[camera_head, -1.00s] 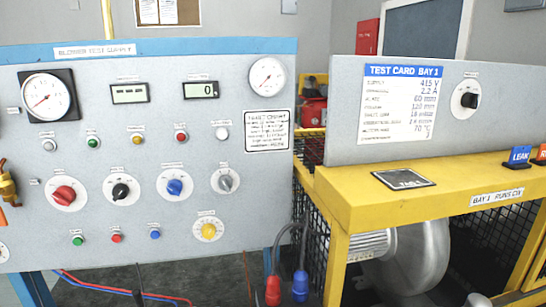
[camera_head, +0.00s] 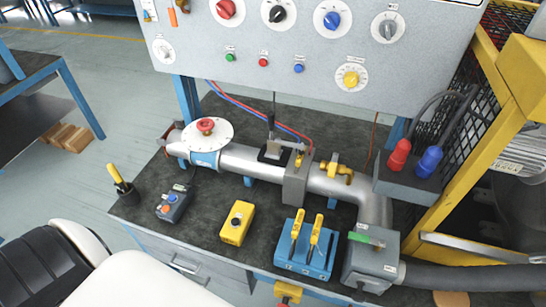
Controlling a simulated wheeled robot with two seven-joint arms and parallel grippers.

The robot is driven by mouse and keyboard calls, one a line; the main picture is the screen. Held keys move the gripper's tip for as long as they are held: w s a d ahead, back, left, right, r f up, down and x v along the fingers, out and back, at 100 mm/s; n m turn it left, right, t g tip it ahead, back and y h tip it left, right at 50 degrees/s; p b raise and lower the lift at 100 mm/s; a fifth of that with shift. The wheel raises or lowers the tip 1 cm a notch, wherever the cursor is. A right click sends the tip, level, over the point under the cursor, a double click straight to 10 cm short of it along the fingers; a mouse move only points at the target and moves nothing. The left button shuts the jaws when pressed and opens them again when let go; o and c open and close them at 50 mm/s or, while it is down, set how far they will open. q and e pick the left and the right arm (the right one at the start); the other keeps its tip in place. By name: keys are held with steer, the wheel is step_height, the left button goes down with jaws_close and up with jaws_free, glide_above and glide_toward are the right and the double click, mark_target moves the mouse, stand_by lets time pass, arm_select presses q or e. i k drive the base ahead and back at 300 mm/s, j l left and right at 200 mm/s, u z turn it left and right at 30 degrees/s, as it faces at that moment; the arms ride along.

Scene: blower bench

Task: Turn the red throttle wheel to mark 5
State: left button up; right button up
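A red wheel (camera_head: 205,126) sits on top of a round white dial disc (camera_head: 221,134). The disc is mounted over the silver pipe (camera_head: 240,158), near its left end on the dark bench. The marks on the disc are too small to read, so I cannot tell which mark the wheel stands at. Neither of my grippers shows in the view.
The panel (camera_head: 300,50) with several knobs overhangs the bench's back. A yellow frame (camera_head: 470,150) stands right.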

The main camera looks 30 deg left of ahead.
mark_target(202, 125)
steer(key=k+u, duration=0.15)
steer(key=u, duration=1.25)
